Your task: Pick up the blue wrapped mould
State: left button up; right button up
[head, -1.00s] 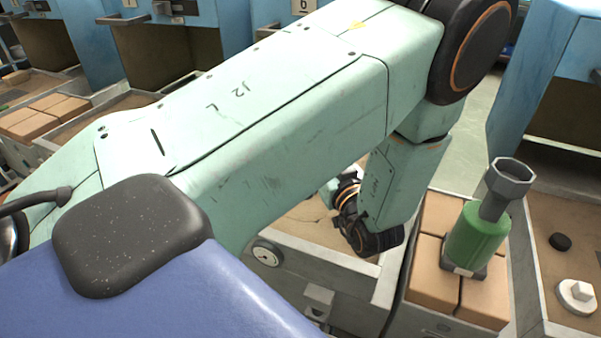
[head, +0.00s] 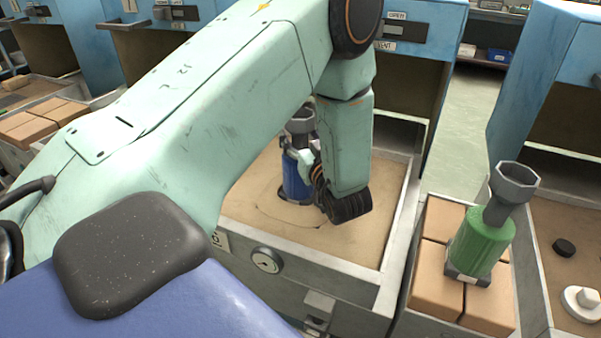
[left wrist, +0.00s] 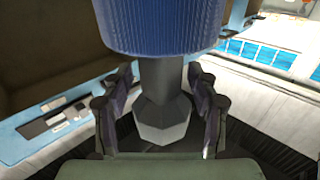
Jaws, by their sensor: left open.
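The blue wrapped mould (head: 294,180) stands upright on the sandy bed of the tray in the head view, with a grey hexagonal funnel cup (head: 300,121) on top. My left arm partly covers it. My left gripper (head: 312,160) is at its upper part, on the right side. In the left wrist view the ribbed blue wrap (left wrist: 155,25) fills the top, and its grey neck and cup lie between the two fingers of my left gripper (left wrist: 160,105). The fingers are open, with gaps showing at both sides. My right gripper is not in view.
A green wrapped mould (head: 481,245) with a grey cup stands on tan bricks (head: 437,290) to the right. The sand tray's pale rim (head: 398,235) surrounds the blue mould. Blue ovens (head: 425,65) stand behind. A dark puck (head: 563,247) lies at far right.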

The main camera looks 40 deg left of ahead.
pick_arm(q)
jog(key=shift+d+r, duration=0.1)
jog(key=shift+r, duration=0.05)
jog(key=shift+a, duration=0.25)
jog(key=c, duration=0.5)
jog(key=shift+d, duration=0.15)
jog(key=shift+c, duration=1.3)
grip_shut()
